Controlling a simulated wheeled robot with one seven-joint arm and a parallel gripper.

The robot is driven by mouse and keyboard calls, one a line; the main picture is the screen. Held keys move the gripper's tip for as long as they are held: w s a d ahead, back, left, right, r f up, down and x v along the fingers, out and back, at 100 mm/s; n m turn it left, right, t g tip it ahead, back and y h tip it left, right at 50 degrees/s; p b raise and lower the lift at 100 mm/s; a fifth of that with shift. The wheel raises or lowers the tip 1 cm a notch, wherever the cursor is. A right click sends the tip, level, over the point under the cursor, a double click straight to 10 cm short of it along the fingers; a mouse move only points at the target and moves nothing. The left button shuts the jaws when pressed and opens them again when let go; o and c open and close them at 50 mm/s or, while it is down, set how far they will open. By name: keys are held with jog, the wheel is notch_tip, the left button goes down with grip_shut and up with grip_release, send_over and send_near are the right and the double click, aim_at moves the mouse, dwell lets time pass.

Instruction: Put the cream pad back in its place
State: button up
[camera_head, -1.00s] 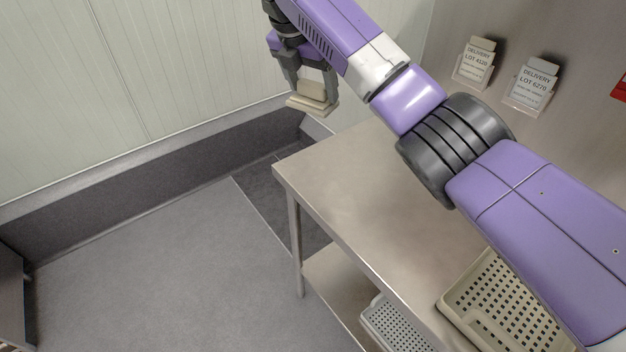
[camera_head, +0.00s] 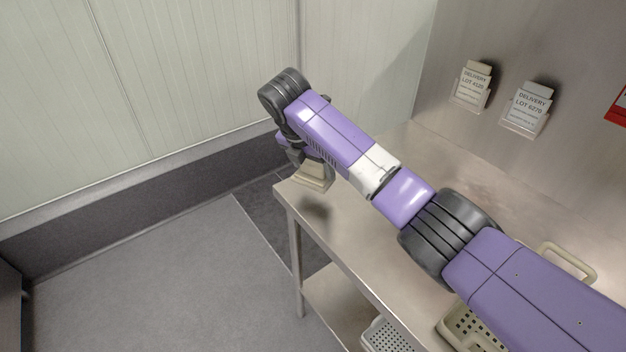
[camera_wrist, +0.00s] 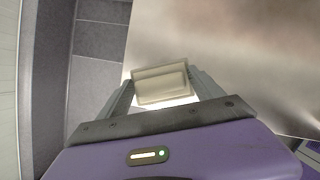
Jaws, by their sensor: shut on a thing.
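The cream pad (camera_head: 314,175) is held in my gripper (camera_head: 306,165), just above the far left corner of the steel table (camera_head: 345,225). In the wrist view the cream pad (camera_wrist: 161,83) sits between the two fingers of my gripper (camera_wrist: 163,92), which is shut on it. In the head view my arm hides part of the gripper and the pad. I cannot tell whether the pad touches the table.
Two delivery cards in clear holders, one at left (camera_head: 470,88) and one at right (camera_head: 526,108), are on the back wall. A cream basket (camera_head: 472,330) stands on the table, partly behind my arm. A perforated tray (camera_head: 384,337) is on the lower shelf. The table's far part is clear.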

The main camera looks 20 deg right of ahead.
aim_at(311, 177)
notch_tip(311, 177, down, 5)
jog(key=shift+f, duration=0.1)
dwell(0.3)
jog(key=o, duration=1.7)
